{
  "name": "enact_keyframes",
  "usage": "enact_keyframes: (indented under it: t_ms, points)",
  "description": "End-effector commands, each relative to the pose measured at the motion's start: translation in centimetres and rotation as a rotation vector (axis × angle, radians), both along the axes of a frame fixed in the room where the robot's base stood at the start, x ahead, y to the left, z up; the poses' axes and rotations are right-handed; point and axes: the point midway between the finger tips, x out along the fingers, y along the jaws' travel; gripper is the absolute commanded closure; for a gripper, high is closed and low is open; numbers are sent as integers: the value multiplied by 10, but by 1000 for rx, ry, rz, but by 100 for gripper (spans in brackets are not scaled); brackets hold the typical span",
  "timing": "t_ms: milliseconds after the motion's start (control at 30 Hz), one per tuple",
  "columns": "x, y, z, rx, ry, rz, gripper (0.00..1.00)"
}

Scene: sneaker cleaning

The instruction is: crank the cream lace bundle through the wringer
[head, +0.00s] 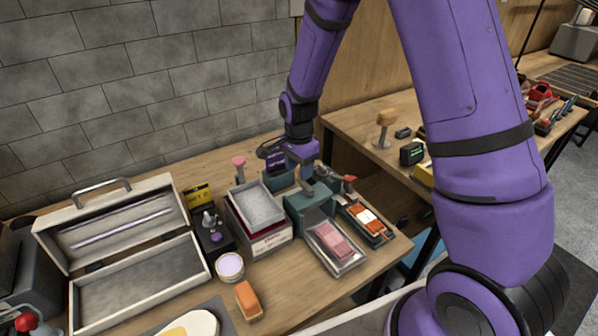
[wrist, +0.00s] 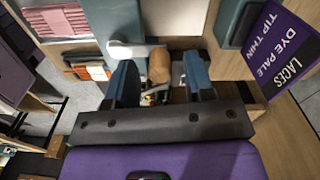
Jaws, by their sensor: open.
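The teal wringer (head: 308,205) stands on the bench between the shoebox and the lace trays. My gripper (wrist: 160,82) is open, its two blue fingers on either side of a tan wooden knob (wrist: 159,65), which looks like the crank handle. I cannot tell whether either finger touches it. In the head view, my gripper (head: 303,172) is above the back of the wringer. A pale bundle (head: 366,215) lies among orange ones in a teal tray; I cannot confirm it is the cream lace bundle. The wringer's rollers are not clearly visible.
A metal tray with a pink bundle (head: 333,243) sits in front of the wringer. A shoebox (head: 262,238) with a grey tray stands left of it. An open toolbox (head: 125,250) is further left. A purple sign (wrist: 282,55) stands close right in the wrist view.

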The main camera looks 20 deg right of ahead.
Motion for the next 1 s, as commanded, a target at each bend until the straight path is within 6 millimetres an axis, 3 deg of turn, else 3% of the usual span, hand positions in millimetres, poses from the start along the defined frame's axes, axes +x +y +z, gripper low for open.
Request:
enact_keyframes:
  t_ms: [200,500,700,1000]
  points:
    - [0,0,-15,0,0,1,51]
    - [0,0,-17,0,0,1,51]
    - [0,0,-17,0,0,1,97]
    - [0,1,-17,0,0,23,100]
